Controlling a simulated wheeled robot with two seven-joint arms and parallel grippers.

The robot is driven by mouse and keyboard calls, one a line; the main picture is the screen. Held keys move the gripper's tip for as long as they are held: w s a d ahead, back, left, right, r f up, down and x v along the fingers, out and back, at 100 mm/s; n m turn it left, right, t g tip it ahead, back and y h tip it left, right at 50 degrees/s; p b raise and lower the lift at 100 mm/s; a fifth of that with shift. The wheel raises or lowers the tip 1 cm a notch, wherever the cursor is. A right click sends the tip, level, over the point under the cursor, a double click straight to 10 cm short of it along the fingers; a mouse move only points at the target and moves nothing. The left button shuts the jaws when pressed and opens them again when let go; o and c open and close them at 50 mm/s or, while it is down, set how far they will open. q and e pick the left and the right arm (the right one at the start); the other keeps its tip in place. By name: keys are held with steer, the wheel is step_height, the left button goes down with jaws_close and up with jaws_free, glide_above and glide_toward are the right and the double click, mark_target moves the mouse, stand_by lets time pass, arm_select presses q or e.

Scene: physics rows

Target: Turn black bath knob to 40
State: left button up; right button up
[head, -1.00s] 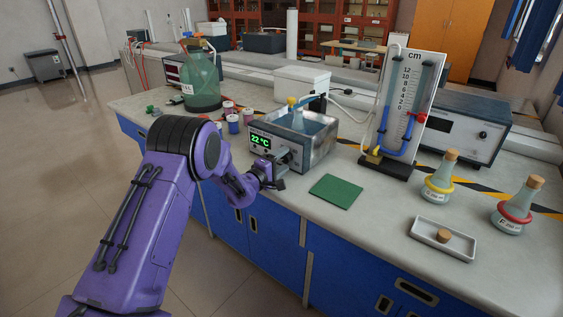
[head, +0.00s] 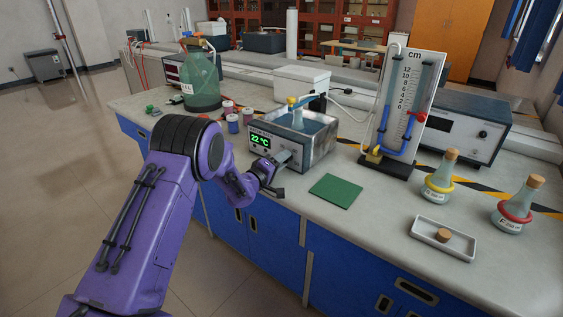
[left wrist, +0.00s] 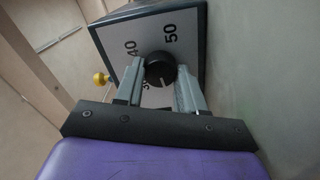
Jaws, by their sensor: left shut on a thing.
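The water bath (head: 292,140) stands on the bench, with a green display reading 22 °C on its front. In the left wrist view its pale dial face (left wrist: 120,45) shows the marks 40 and 50. The black knob (left wrist: 160,68) sits on that face, with a short light line on its lower part, towards me. My left gripper (head: 280,172) is at the bath's front; in the left wrist view its fingers (left wrist: 159,85) are on either side of the knob, shut on it. The fingers hide part of the lower scale. My right gripper is not in view.
A stoppered flask (head: 297,116) stands in the bath. A green mat (head: 336,190) lies right of my gripper. Small jars (head: 233,122) and a large green bottle (head: 202,80) stand to the left. A manometer (head: 405,100), two ringed flasks and a white tray (head: 424,236) are to the right.

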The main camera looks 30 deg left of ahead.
arm_select(q)
steer(key=m+b, duration=0.1)
steer(key=m, duration=0.5)
steer(key=shift+f, duration=0.15)
steer(key=m+b, duration=0.1)
steer(key=m, duration=0.3)
steer(key=m+b, duration=0.1)
steer(key=m, duration=0.1)
steer(key=shift+m, duration=0.4)
steer(key=m+b, duration=0.3)
steer(key=m, duration=0.2)
steer(key=shift+f, duration=0.15)
steer(key=m+b, duration=0.3)
steer(key=m, duration=0.1)
steer(key=shift+m+b, duration=0.5)
steer(key=shift+m, duration=0.6)
steer(key=shift+r, duration=0.2)
steer(key=o, duration=1)
steer(key=shift+m, duration=0.3)
